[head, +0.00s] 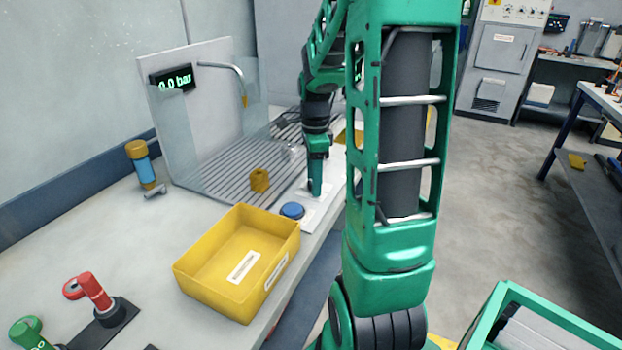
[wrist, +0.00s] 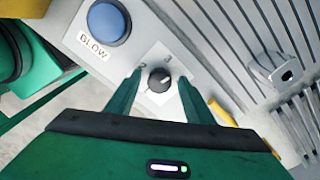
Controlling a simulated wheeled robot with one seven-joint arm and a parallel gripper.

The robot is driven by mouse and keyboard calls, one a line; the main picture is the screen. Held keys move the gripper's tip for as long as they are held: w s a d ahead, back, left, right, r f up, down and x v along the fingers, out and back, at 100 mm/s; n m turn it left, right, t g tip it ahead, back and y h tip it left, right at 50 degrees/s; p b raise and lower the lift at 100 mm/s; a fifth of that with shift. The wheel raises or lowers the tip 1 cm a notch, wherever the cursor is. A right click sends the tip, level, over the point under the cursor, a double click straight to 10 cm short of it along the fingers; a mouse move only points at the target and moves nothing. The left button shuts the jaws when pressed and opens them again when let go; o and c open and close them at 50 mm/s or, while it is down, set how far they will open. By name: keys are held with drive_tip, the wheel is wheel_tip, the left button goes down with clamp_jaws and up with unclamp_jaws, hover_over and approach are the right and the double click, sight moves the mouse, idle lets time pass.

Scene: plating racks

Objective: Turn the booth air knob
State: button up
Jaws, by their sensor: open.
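The air knob (wrist: 158,79) is small, round and black with a pale pointer line, on a white plate with the digits 2 and 3 showing in the wrist view. My gripper (wrist: 160,83) is open, with one green finger on each side of the knob in that view. I cannot tell whether the fingers touch it or how far above it they are. In the head view my gripper (head: 315,190) points down over the panel at the front edge of the booth, and the knob is hidden there. The booth display (head: 174,78) reads 0.0 bar.
A blue button (wrist: 108,23) labelled BLOW sits beside the knob. A yellow bin (head: 215,283) stands in front of the booth. The slatted booth floor (head: 222,172) holds a brass-coloured part (head: 259,180). A bent nozzle pipe (head: 228,68) hangs above it.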

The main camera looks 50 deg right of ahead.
drive_tip(key=c, duration=1)
drive_tip(key=shift+c, duration=0.2)
drive_tip(key=n, duration=0.4)
drive_tip(key=shift+w+n, duration=0.1)
drive_tip(key=shift+n, duration=0.3)
drive_tip(key=n, duration=0.5)
drive_tip(key=shift+r, duration=0.1)
drive_tip(key=n, duration=0.6)
drive_tip(key=shift+w+n, duration=0.1)
drive_tip(key=shift+n, duration=0.3)
drive_tip(key=n, duration=0.3)
drive_tip(key=shift+n, duration=1.8)
